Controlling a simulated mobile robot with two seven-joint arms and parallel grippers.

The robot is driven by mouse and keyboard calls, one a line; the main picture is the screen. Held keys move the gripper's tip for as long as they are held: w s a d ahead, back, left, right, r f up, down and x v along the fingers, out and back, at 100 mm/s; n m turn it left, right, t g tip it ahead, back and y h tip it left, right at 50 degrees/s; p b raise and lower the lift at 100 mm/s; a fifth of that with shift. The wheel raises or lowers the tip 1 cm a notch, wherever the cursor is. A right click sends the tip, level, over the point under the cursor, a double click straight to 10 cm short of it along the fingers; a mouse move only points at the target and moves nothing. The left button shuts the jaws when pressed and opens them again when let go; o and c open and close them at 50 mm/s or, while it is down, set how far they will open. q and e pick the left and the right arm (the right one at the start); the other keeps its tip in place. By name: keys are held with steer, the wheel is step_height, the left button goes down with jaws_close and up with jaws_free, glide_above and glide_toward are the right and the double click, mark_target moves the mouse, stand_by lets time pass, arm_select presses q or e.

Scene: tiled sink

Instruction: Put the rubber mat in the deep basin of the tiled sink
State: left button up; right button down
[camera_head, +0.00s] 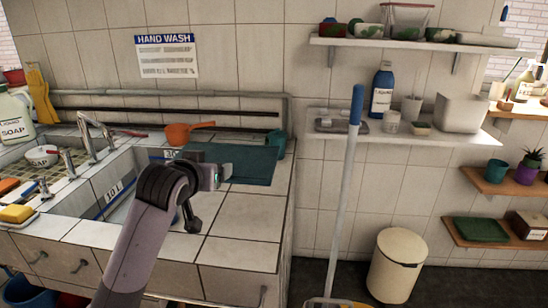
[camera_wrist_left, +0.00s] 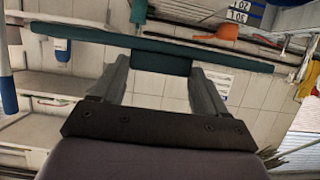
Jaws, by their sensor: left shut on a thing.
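The rubber mat (camera_head: 250,163) is a flat teal sheet. In the head view it is over the tiled counter, to the right of the deep basin. My left gripper (camera_head: 222,174) is shut on the mat's near edge. In the left wrist view the mat (camera_wrist_left: 90,42) shows nearly edge-on, with its edge between the fingers (camera_wrist_left: 160,68). The deep basin (camera_head: 118,178) has white walls with litre marks and is partly hidden by my left arm. My right gripper is in neither view.
An orange scoop (camera_head: 180,134) and a teal cup (camera_head: 277,143) stand behind the mat near the wall. A tap (camera_head: 95,135) rises left of the deep basin. A blue-handled mop (camera_head: 349,170) stands right of the counter. The front counter tiles (camera_head: 245,215) are bare.

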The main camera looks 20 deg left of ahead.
arm_select(q)
steer(key=s+d+f+m+h, duration=0.2)
steer(key=s+d+f+h, duration=0.1)
steer(key=s+d+f, duration=0.7)
steer(key=s+d, duration=0.3)
steer(key=shift+s+f+m+t, duration=0.2)
steer(key=shift+s+m+t, duration=0.1)
